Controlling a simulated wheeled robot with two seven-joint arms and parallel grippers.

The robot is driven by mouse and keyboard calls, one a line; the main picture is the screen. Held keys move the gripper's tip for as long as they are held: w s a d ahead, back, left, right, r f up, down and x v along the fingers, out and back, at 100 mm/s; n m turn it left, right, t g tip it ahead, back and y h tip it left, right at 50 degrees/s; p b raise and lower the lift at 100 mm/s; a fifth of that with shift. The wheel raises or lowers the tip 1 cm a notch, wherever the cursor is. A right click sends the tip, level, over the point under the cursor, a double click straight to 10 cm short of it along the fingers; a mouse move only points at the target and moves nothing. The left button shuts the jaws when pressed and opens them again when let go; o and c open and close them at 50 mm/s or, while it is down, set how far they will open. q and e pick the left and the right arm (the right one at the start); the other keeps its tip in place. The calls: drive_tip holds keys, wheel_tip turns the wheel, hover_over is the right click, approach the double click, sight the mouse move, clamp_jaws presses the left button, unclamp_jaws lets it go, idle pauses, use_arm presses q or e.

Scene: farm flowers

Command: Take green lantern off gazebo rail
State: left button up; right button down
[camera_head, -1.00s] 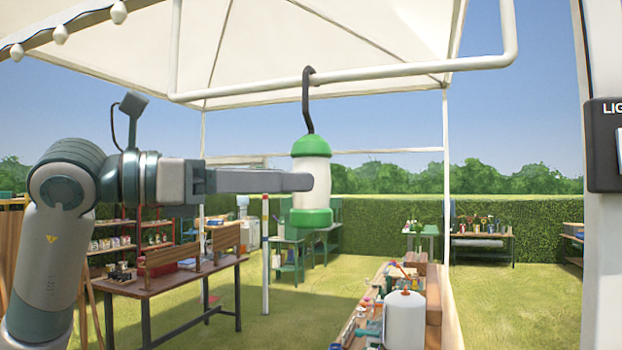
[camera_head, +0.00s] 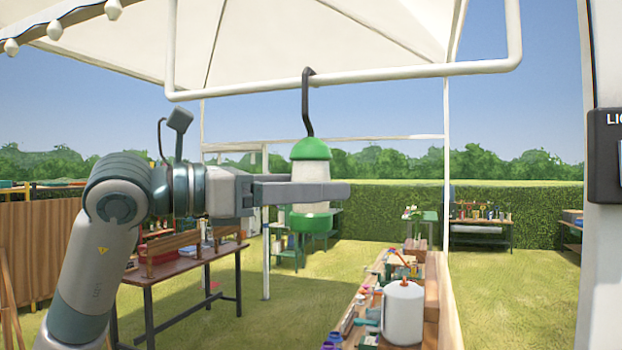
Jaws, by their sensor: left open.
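The green lantern (camera_head: 310,149) has a green cap, a white middle and a green base. It hangs by a black hook (camera_head: 306,100) from the white gazebo rail (camera_head: 360,74). My left gripper (camera_head: 335,193) reaches in from the left at the height of the lantern's white body. One finger passes in front of the body and hides part of it; the other finger is mostly hidden. The jaws are open around the body, and I cannot tell whether they touch it. My right gripper is not in view.
A long bench (camera_head: 438,300) with a white canister (camera_head: 403,312) and small items stands below right. A brown table (camera_head: 190,268) is at left. A white post (camera_head: 600,250) with a dark box (camera_head: 607,159) is at right.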

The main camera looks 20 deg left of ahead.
sight(294, 162)
use_arm(q)
drive_tip(key=shift+c, duration=0.6)
drive_tip(key=c, duration=1.2)
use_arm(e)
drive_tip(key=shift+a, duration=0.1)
use_arm(q)
drive_tip(key=shift+r, duration=0.1)
drive_tip(key=shift+c, duration=0.2)
